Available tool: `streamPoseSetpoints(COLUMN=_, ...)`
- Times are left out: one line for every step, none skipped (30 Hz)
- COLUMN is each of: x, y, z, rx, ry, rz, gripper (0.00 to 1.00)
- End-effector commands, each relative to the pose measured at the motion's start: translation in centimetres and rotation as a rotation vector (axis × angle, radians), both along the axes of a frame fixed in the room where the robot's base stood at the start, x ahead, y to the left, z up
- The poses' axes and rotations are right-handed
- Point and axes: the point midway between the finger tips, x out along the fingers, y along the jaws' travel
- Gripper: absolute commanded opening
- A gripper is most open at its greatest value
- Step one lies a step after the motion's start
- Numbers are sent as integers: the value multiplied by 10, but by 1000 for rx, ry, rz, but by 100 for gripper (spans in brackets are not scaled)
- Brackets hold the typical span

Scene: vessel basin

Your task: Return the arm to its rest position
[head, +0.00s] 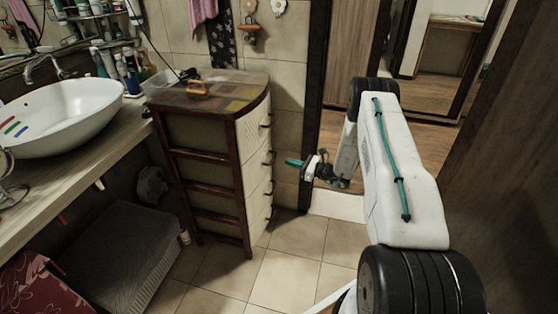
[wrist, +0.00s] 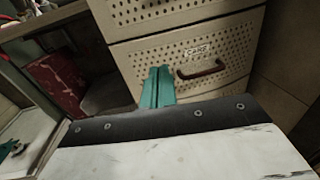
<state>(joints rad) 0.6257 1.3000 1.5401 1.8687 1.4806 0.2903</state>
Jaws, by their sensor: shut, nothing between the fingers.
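My gripper (head: 293,162) has teal fingers and shows near the middle of the head view, in front of the drawer fronts of the cabinet (head: 210,128). Its fingers point left. In the wrist view my gripper (wrist: 157,72) is shut, its two teal fingers side by side with nothing between them. A perforated drawer front with a dark red handle (wrist: 201,70) is behind them in that view. My white arm reaches out from the right side of the head view, bent at the elbow.
A white vessel basin (head: 62,118) with coloured strips inside stands on the counter (head: 95,148) at left. A grey lidded box (head: 120,255) and red patterned cloth (head: 38,285) are below. An open doorway is behind my arm. Tiled floor (head: 285,275) is clear before the cabinet.

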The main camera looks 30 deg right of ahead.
Motion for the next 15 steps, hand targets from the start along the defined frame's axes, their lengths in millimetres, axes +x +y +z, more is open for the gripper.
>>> streamPoseSetpoints(x=-5, y=-4, z=0, rx=0, ry=0, rz=-1, gripper=0)
streamPoseSetpoints(x=-7, y=-5, z=0, rx=0, ry=0, rz=0, gripper=0)
streamPoseSetpoints(x=-9, y=-6, z=0, rx=0, ry=0, rz=1, gripper=0)
streamPoseSetpoints(x=-10, y=-6, z=0, rx=0, ry=0, rz=2, gripper=0)
streamPoseSetpoints(x=-11, y=-7, z=0, rx=0, ry=0, rz=2, gripper=0)
streamPoseSetpoints(x=-12, y=-7, z=0, rx=0, ry=0, rz=2, gripper=0)
streamPoseSetpoints(x=-12, y=-7, z=0, rx=0, ry=0, rz=2, gripper=0)
streamPoseSetpoints(x=-12, y=-7, z=0, rx=0, ry=0, rz=3, gripper=0)
streamPoseSetpoints(x=-12, y=-7, z=0, rx=0, ry=0, rz=3, gripper=0)
streamPoseSetpoints(x=-12, y=-7, z=0, rx=-1, ry=-1, rz=3, gripper=0)
streamPoseSetpoints(x=-12, y=-7, z=0, rx=-4, ry=-3, rz=3, gripper=0)
streamPoseSetpoints(x=-13, y=-6, z=-2, rx=-16, ry=-3, rz=9, gripper=0)
streamPoseSetpoints(x=-14, y=-4, z=-3, rx=-25, ry=-1, rz=21, gripper=0)
streamPoseSetpoints(x=-17, y=0, z=-6, rx=-34, ry=5, rz=37, gripper=0)
streamPoseSetpoints(x=-23, y=6, z=-11, rx=-44, ry=16, rz=63, gripper=0)
